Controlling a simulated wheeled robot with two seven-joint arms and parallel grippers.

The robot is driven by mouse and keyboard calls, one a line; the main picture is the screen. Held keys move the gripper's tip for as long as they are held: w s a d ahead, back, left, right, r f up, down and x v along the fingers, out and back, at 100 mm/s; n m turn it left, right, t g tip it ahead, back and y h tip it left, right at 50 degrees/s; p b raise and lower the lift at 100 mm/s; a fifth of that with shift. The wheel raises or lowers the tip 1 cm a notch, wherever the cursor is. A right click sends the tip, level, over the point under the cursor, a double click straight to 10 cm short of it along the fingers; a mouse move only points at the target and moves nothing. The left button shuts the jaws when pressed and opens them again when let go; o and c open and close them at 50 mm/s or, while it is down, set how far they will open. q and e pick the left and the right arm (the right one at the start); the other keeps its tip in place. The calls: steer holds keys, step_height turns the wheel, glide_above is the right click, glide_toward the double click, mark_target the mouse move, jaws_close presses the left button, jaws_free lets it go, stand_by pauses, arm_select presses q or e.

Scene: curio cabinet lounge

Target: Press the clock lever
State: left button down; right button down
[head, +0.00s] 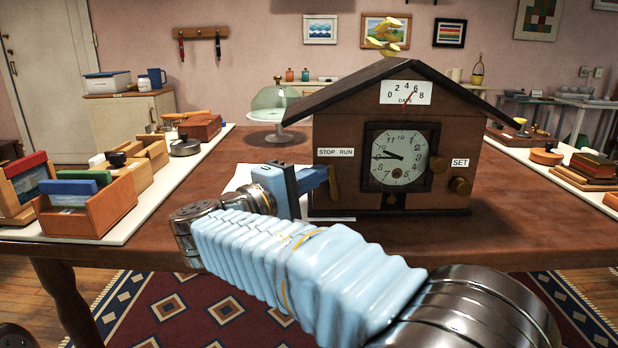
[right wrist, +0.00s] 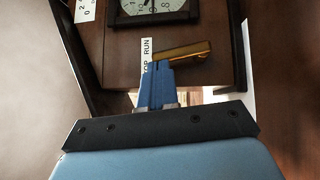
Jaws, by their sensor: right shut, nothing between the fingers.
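The clock (head: 400,120) is a brown wooden house-shaped case on the table, with a round dial (head: 400,158). On the left of its front is a "STOP RUN" label (head: 336,152). The brass-coloured lever (head: 334,190) sits just below that label. In the right wrist view the lever (right wrist: 186,50) lies across the fingertips. My right gripper (head: 318,178) is shut and empty, with its blue fingertips at the lever's left side. The fingertips (right wrist: 157,72) appear to touch or nearly touch the lever; I cannot tell which. My left gripper is not in view.
The clock also has a "SET" label (head: 460,162) above a round knob (head: 461,186). White paper (head: 240,178) lies beside the clock, partly behind my gripper. Wooden boxes (head: 90,205) stand on the left and wooden items (head: 590,168) on the right. The table (head: 520,222) is bare at front right.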

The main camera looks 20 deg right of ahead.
steer(key=shift+s+d+r+m+g+y, duration=0.15)
steer(key=shift+d+r+m+g+y, duration=0.1)
steer(key=shift+d+m+y, duration=0.35)
steer(key=shift+s+d+r+m+g+y, duration=0.1)
steer(key=shift+d+r+m+g+y, duration=0.2)
steer(key=shift+m+y, duration=0.35)
steer(key=shift+s+d+r+m+g+y, duration=0.15)
steer(key=shift+d+r+m+g+y, duration=0.1)
steer(key=shift+d+m+y, duration=0.35)
